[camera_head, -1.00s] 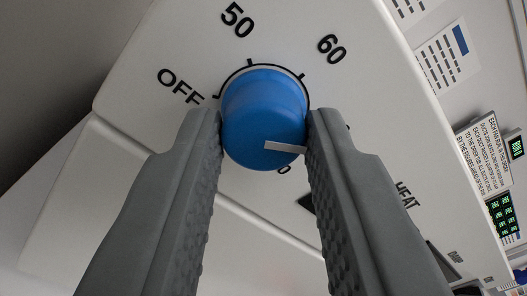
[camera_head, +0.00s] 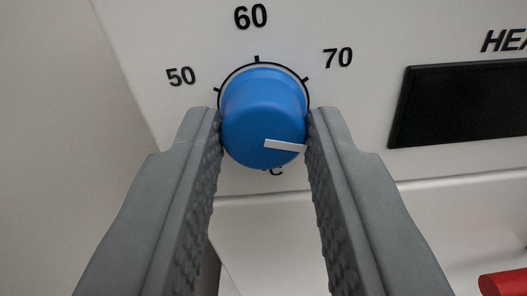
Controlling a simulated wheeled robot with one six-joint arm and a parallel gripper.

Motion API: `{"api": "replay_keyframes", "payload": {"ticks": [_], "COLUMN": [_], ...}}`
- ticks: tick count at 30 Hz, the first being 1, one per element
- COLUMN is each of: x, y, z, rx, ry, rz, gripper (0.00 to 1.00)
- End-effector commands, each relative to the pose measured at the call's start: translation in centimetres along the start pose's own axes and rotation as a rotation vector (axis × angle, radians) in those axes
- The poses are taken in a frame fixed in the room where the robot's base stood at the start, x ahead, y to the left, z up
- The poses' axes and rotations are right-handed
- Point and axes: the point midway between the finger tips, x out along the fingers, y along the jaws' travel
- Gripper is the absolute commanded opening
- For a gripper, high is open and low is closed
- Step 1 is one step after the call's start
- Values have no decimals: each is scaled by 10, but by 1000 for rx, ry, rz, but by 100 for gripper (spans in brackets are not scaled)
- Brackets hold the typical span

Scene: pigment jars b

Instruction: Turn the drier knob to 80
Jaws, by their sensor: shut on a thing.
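The blue drier knob (camera_head: 262,112) sits in the middle of the picture on a white panel (camera_head: 350,165). My gripper (camera_head: 265,118) is shut on it, one grey finger on each side. The white pointer line (camera_head: 285,145) on its face points right and slightly down in the picture. The 50 mark (camera_head: 180,76) is at the left, 60 (camera_head: 251,16) at the top and 70 (camera_head: 338,57) at the upper right. The pointer is clockwise past the 70 tick. No 80 label shows; the right finger covers the dial there.
A black window (camera_head: 460,105) lies to the right, under a cut-off label that reads "HEA" (camera_head: 503,41). A panel edge runs below the knob. A red cylindrical thing (camera_head: 503,283) shows at the bottom right corner. Left of the panel is plain beige.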

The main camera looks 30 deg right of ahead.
Motion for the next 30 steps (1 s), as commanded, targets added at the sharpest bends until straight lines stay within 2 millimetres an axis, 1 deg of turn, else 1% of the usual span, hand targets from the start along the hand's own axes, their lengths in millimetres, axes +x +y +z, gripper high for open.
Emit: {"api": "replay_keyframes", "payload": {"ticks": [1, 6, 12, 29, 30], "x": [0, 0, 0, 0, 0], "y": [0, 0, 0, 0, 0], "z": [3, 3, 3, 2, 2], "rx": [30, 125, 193, 221, 221], "ry": [-4, -3, -3, -3, -3], "rz": [1, 1, 1, 1, 1], "gripper": [4, 4, 4, 4, 33]}}
